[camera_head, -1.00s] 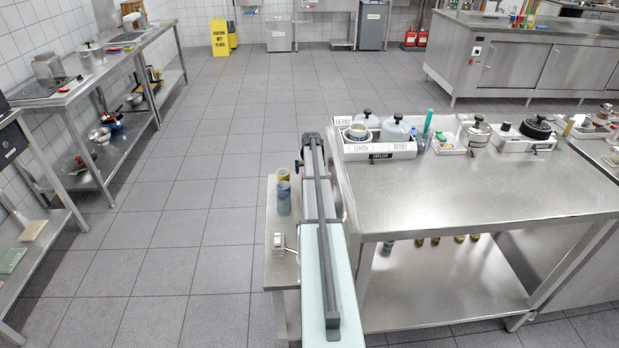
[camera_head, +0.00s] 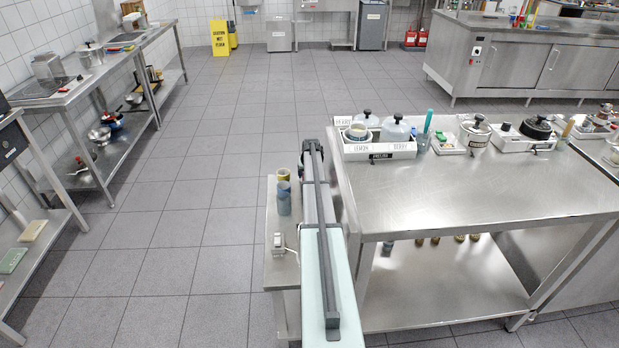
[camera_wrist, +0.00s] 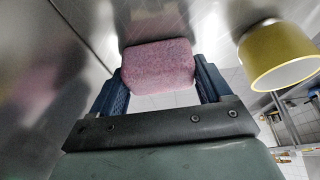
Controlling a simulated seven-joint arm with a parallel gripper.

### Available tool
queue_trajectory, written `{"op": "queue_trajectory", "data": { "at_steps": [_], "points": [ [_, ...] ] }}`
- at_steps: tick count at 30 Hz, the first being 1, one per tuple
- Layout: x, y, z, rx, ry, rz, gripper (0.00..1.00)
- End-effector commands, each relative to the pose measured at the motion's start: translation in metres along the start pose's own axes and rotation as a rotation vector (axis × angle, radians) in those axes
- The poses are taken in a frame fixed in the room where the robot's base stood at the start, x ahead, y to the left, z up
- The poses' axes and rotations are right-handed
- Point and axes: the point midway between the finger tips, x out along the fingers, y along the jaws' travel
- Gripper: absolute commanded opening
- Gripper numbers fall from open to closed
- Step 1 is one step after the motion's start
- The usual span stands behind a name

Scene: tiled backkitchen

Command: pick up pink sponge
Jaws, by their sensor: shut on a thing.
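The pink sponge (camera_wrist: 158,66) is a rounded, speckled block in the wrist view. It sits between the two dark blue fingers of my gripper (camera_wrist: 160,88), which is shut on it. A steel surface shows behind the sponge. In the head view my arm reaches away over the narrow steel table, and the gripper's fingers and the sponge are hidden there.
A yellow cup (camera_wrist: 278,56) is right of the sponge in the wrist view. Two cylindrical cups (camera_head: 284,190) and a small metal box (camera_head: 279,243) stand on the narrow table (camera_head: 283,270). A larger steel table (camera_head: 480,195) stands to the right, with a white crate (camera_head: 379,151) on it.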

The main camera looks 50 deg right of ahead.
Motion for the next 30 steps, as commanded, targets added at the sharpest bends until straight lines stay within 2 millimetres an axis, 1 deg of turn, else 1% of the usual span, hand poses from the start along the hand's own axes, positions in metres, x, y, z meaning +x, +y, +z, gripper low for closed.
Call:
{"op": "queue_trajectory", "data": {
  "at_steps": [1, 3, 4, 5, 11, 14, 17, 21, 27, 30],
  "points": [
    [0.000, 0.000, 0.000, 0.000, 0.000, 0.000, 0.58],
    [0.000, 0.000, 0.000, 0.000, 0.000, 0.000, 0.51],
    [0.000, 0.000, 0.000, 0.000, 0.000, 0.000, 0.50],
    [0.000, 0.000, 0.000, 0.000, 0.000, 0.000, 0.45],
    [-0.001, 0.000, -0.001, 0.000, 0.000, 0.000, 0.45],
    [-0.007, 0.000, -0.003, 0.000, 0.001, 0.000, 0.45],
    [-0.020, 0.000, -0.009, 0.000, 0.003, 0.000, 0.45],
    [-0.043, 0.000, -0.018, 0.000, 0.002, 0.000, 0.45],
    [-0.073, 0.000, -0.030, 0.000, 0.002, -0.001, 0.45],
    [-0.083, 0.000, -0.034, 0.000, 0.000, -0.001, 0.45]
  ]
}}
